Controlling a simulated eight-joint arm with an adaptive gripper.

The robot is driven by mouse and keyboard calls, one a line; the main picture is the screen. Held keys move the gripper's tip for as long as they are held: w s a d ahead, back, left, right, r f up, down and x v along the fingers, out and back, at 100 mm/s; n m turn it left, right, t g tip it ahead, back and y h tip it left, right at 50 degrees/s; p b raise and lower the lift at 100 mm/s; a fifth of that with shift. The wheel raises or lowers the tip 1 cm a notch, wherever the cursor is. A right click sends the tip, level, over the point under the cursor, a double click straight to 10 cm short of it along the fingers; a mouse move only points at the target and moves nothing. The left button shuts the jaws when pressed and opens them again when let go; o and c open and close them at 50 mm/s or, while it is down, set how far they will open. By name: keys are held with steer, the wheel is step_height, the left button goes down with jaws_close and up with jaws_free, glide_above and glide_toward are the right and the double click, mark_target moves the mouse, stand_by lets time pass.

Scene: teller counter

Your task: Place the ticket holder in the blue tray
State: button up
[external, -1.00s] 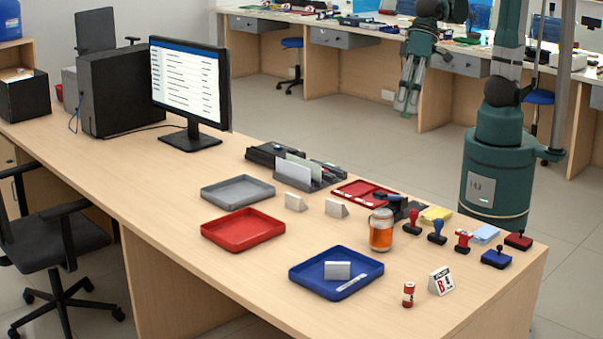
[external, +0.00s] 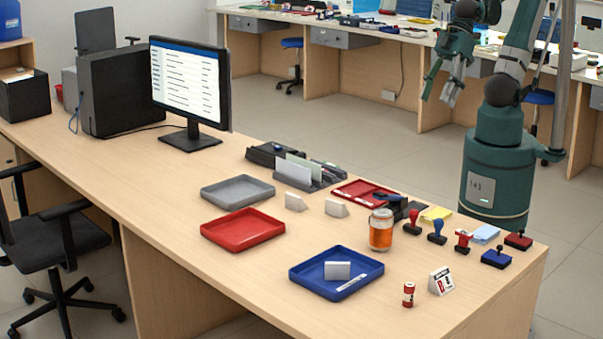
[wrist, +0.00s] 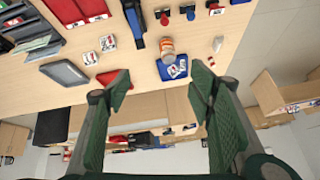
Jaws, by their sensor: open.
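A blue tray (external: 310,285) lies near the front of the counter, with a small pale wedge-shaped holder (external: 337,270) standing inside it. In the wrist view the tray (wrist: 162,73) and the holder (wrist: 177,68) show again, with print on the holder's face. Another white wedge holder (external: 441,282) with red and black print stands on the counter right of the tray. Two more pale wedge holders (external: 295,202) (external: 336,208) stand behind the trays. I cannot tell which one the task names. My gripper (external: 438,92) is open and empty, raised well away from the tray, beyond the counter's far side.
A red-and-white cylinder (external: 408,294) stands between the blue tray and the printed holder. An orange jar (external: 381,230) stands behind the tray, with several stamps to its right. A red tray (external: 242,230) and a grey tray (external: 238,191) lie to the left. The front left counter is clear.

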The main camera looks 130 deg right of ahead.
steer(key=s+n, duration=0.1)
steer(key=s, duration=0.1)
steer(key=s+f+n, duration=0.1)
steer(key=s, duration=0.1)
steer(key=shift+d+f, duration=0.2)
